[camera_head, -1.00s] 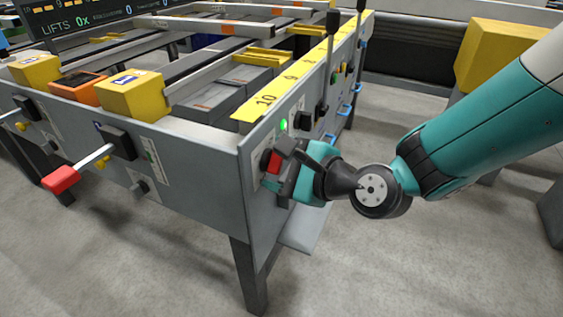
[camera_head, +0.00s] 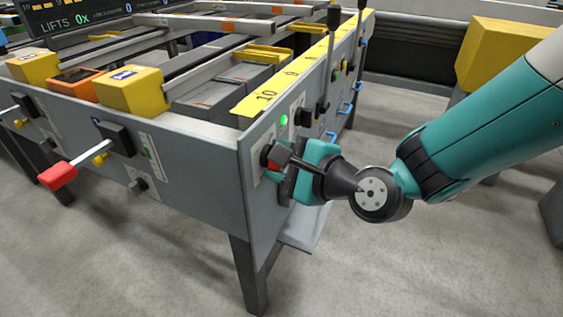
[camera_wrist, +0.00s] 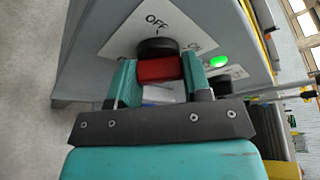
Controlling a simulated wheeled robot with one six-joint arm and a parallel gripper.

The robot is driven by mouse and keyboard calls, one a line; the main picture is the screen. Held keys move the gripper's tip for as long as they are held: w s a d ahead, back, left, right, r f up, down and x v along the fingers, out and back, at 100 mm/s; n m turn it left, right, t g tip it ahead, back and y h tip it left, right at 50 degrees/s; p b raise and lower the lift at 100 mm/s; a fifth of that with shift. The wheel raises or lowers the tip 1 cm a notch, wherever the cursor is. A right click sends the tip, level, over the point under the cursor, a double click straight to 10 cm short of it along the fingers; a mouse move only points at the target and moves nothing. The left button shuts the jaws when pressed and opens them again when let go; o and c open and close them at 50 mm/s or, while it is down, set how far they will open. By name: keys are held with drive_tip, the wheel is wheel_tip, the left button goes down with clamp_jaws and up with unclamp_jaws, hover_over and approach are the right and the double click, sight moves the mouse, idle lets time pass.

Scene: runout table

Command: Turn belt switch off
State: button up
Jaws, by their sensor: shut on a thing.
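The belt switch has a red handle (camera_wrist: 160,69) on a dark round base (camera_wrist: 157,47). It sits on a white plate (camera_wrist: 128,36) marked OFF in the wrist view. In the head view the switch's red part (camera_head: 273,166) shows on the table's right side panel, partly hidden by my gripper (camera_head: 282,166). My gripper's two fingers (camera_wrist: 160,82) stand on either side of the red handle and are shut on it.
The grey runout table (camera_head: 200,175) fills the left and middle. Along its right side are a black lever (camera_head: 331,60) and blue handles (camera_head: 329,137). A red-tipped lever (camera_head: 62,174) sticks out at the front.

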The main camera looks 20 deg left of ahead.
drive_tip(key=n+b, duration=0.1)
drive_tip(key=b, duration=0.1)
drive_tip(key=f+n+t+y+b, duration=0.1)
drive_tip(key=n+b, duration=0.1)
drive_tip(key=b, duration=0.1)
drive_tip(key=shift+n, duration=0.3)
drive_tip(key=n+y+b, duration=0.1)
drive_tip(key=n+b, duration=0.3)
drive_tip(key=b, duration=0.3)
drive_tip(key=n+y+b, duration=0.2)
drive_tip(key=n+b, duration=0.2)
drive_tip(key=b, duration=0.3)
drive_tip(key=n+y+b, duration=0.1)
drive_tip(key=n+b, duration=0.3)
drive_tip(key=b, duration=0.3)
drive_tip(key=shift+r+t+b, duration=0.1)
drive_tip(key=shift+t+b, duration=0.2)
drive_tip(key=shift+r+y, duration=0.1)
drive_tip(key=shift+y, duration=0.2)
drive_tip(key=o, duration=0.9)
